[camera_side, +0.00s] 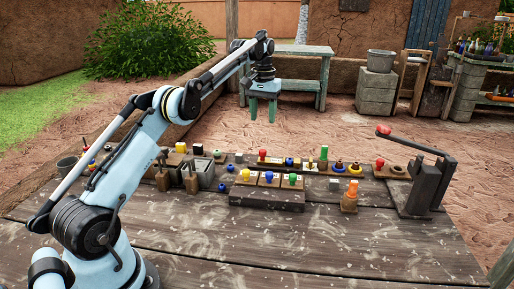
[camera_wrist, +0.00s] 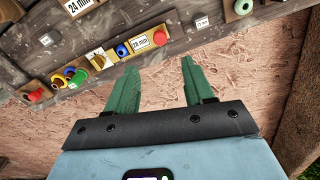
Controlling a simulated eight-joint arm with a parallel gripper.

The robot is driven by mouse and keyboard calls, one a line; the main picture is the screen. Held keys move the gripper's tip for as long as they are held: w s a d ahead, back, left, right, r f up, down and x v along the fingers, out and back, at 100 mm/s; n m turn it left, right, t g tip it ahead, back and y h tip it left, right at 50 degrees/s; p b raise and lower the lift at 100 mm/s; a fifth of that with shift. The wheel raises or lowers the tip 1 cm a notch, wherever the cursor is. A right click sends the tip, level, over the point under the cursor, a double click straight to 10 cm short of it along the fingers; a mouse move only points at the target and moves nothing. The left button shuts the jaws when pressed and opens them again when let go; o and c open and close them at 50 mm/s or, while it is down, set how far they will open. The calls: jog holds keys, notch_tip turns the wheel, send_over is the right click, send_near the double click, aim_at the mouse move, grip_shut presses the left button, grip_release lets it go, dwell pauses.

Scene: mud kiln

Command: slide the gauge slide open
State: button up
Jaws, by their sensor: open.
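The gauge slide appears to be the long yellowish rail with a red knob (camera_side: 262,152) and a "28 mm" label at the far edge of the bench. Its red knob also shows in the wrist view (camera_wrist: 160,38), beside the label and a blue piece (camera_wrist: 122,50). I cannot tell how far the slide is open. My gripper (camera_side: 263,108) has green fingers pointing down, high above the bench's far edge and apart from the rail. In the wrist view my gripper (camera_wrist: 160,66) is open, with nothing between its fingers.
A dark block with yellow, blue and green knobs (camera_side: 268,178) stands in front of the rail. An orange cone-like piece (camera_side: 350,196) and a lever with a red handle (camera_side: 383,130) are to the right. The front of the wooden bench (camera_side: 300,245) is clear.

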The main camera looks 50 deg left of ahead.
aim_at(262, 150)
notch_tip(262, 150, down, 12)
dwell(0.6)
jog(key=shift+c, duration=0.2)
grip_shut()
